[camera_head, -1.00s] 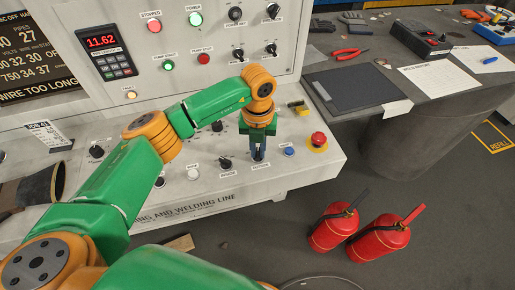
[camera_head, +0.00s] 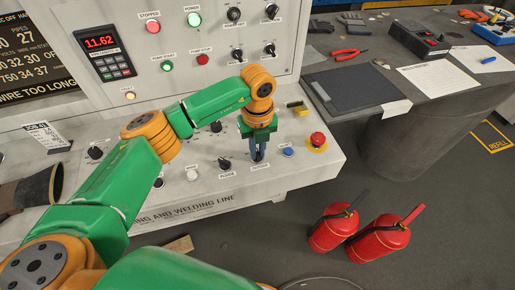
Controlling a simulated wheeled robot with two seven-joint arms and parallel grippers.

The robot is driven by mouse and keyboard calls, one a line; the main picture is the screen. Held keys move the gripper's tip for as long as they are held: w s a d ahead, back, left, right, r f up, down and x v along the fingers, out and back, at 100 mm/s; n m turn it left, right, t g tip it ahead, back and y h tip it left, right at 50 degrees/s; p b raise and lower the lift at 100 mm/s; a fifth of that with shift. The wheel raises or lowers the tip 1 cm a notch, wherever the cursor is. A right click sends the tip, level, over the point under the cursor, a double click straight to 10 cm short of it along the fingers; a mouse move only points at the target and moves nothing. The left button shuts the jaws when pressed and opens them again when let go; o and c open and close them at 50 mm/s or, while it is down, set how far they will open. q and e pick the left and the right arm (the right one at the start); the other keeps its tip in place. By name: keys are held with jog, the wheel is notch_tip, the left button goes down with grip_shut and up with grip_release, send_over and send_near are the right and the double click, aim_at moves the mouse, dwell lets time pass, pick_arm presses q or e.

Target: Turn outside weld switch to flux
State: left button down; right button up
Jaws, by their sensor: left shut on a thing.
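My left gripper (camera_head: 258,154) points down at the sloped control panel (camera_head: 225,192). Its fingers are shut around a switch above a small label that seems to read "OUTSIDE" (camera_head: 259,168). The switch itself is mostly hidden by the fingers, so its position cannot be read. A black knob switch (camera_head: 224,163) stands just left of the gripper, with a label below it. My right gripper is out of view.
A blue button (camera_head: 288,152) and a red emergency stop (camera_head: 317,140) sit right of the gripper. A white button (camera_head: 192,174) is to the left. Two red fire extinguishers (camera_head: 333,228) stand on the floor. A grey table (camera_head: 400,121) is at the right.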

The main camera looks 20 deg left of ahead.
aim_at(258, 153)
pick_arm(q)
jog(key=c, duration=0.9)
grip_release()
notch_tip(258, 153, up, 6)
jog(key=shift+r+b, duration=0.2)
jog(key=shift+b, duration=0.7)
jog(key=shift+r, duration=0.4)
